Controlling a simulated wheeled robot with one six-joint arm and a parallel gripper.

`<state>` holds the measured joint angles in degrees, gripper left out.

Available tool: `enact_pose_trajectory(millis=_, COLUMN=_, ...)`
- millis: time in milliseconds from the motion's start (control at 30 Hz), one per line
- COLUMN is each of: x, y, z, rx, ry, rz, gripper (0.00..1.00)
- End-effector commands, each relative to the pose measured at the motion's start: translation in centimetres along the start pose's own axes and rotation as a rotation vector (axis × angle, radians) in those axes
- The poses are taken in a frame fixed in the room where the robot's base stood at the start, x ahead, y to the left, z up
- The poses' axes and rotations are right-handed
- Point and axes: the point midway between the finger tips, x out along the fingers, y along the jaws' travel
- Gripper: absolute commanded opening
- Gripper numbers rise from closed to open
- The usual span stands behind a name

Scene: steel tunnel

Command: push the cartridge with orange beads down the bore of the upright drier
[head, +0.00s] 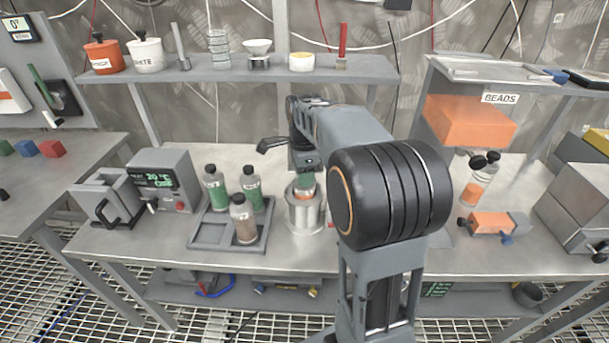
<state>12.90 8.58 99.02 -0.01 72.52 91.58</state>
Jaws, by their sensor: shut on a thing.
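The upright drier (305,215) is a shiny metal cylinder with a wide rim, standing on the bench right of the bottle tray. My gripper (306,172) points down over the drier and is shut on the cartridge. Its fingers are small and partly hidden by my arm. The cartridge's lower part is hidden by the drier's rim, so I cannot tell how deep it sits in the bore.
A grey tray (206,236) with bottles stands left of the drier. A heater box with a display (163,180) is further left. An orange bead bottle (473,190) and an orange block-like fixture (490,223) are at right. A shelf (240,70) runs behind.

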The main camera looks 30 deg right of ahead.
Motion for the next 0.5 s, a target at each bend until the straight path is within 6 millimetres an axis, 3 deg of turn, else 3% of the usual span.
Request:
enact_pose_trajectory(millis=467, x=0.6, y=-0.03, z=-0.01, rx=0.0, ry=0.0, rz=-0.002, gripper=0.0)
enact_pose_trajectory(millis=500, x=0.53, y=-0.02, z=-0.01, rx=0.0, ry=0.0, rz=-0.001, gripper=0.36)
